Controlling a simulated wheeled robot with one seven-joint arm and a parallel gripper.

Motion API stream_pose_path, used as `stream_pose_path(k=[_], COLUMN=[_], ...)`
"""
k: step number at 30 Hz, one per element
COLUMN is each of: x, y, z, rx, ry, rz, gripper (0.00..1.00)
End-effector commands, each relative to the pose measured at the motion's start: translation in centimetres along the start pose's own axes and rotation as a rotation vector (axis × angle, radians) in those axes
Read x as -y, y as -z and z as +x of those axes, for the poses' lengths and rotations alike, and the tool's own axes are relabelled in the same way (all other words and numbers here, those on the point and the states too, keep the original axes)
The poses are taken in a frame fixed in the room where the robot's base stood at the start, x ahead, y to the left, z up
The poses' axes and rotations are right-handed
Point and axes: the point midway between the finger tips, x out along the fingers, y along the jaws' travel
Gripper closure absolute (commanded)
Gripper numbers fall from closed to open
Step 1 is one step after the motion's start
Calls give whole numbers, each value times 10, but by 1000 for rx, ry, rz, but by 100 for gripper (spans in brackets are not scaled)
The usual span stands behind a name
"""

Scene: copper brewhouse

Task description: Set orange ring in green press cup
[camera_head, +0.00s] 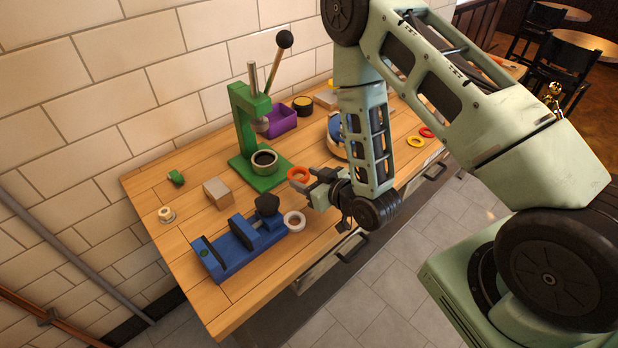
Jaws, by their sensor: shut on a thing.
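The orange ring (298,174) is held at the tip of my gripper (308,178), which is shut on it. The ring appears to be above the table, just to the right of and slightly nearer than the green press's cup; its exact height is hard to tell. The green press (246,120) stands near the wall on a green base plate, with a lever handle tipped up to the right. Its round cup (264,162) sits on the base, with a dark opening facing up. The ring and cup are apart.
A blue vise (238,248) and a white ring (294,221) lie at the front. A wooden block (218,193) is left of the press. A purple bin (281,121) stands behind it. Yellow (416,141) and red (427,132) rings lie right of my arm.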

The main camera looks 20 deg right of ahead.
Motion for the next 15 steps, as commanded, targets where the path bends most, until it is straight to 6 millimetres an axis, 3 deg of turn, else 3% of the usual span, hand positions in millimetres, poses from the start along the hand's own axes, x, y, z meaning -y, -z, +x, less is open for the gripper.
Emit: stream_pose_path(k=[5,15], x=[0,0], y=[-1,2], z=[1,26], rx=[-1,-2], ry=[1,2], rz=[1,1], gripper=[68,68])
